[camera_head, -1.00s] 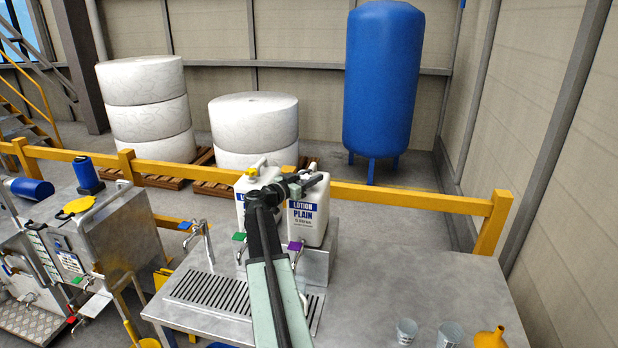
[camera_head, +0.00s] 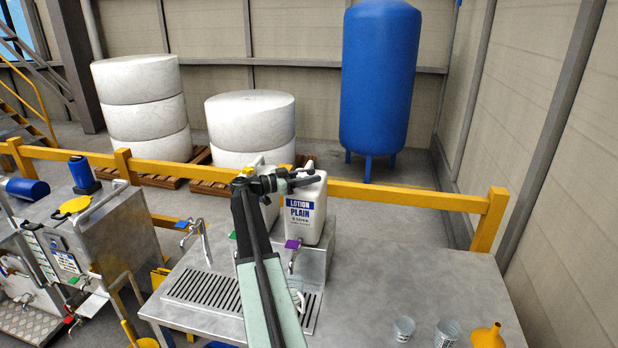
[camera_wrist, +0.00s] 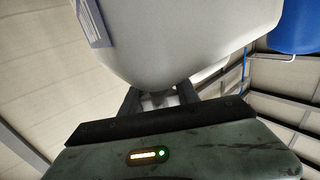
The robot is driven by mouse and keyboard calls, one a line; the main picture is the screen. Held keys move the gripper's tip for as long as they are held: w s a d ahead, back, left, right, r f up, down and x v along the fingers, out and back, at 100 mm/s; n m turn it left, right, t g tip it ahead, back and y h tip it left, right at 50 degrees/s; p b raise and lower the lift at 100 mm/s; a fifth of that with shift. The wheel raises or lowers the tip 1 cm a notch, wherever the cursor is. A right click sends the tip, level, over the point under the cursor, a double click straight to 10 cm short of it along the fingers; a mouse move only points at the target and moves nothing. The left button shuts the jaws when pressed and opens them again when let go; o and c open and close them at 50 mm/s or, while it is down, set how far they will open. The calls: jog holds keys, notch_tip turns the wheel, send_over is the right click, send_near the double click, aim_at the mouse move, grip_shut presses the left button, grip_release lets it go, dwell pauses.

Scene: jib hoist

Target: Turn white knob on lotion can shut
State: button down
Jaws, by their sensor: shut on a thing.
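The white lotion can (camera_head: 305,214) with a blue "LOTION PLAIN" label stands upright on a metal block at the back of the bench. My gripper (camera_head: 312,180) is at the top of this can. In the wrist view the can's rounded white body (camera_wrist: 190,45) fills the top, with part of its label at the left. There my gripper (camera_wrist: 157,99) has its two dark fingers on either side of a small pale knob (camera_wrist: 157,98) and is shut on it. The knob is mostly hidden by the fingers, and its turn angle cannot be told.
A second white can (camera_head: 270,212) stands just left, mostly hidden behind my arm. A purple-handled tap (camera_head: 293,244) is below the labelled can. A tap (camera_head: 194,240) stands further left. Two cups (camera_head: 404,329) (camera_head: 446,333) and an orange funnel (camera_head: 488,338) are at the front right.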

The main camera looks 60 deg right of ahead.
jog(key=shift+r, duration=0.1)
jog(key=c, duration=0.9)
grip_release()
jog(key=shift+d, duration=0.1)
jog(key=v, duration=0.7)
jog(key=shift+w+a, duration=0.2)
jog(key=shift+a, duration=0.15)
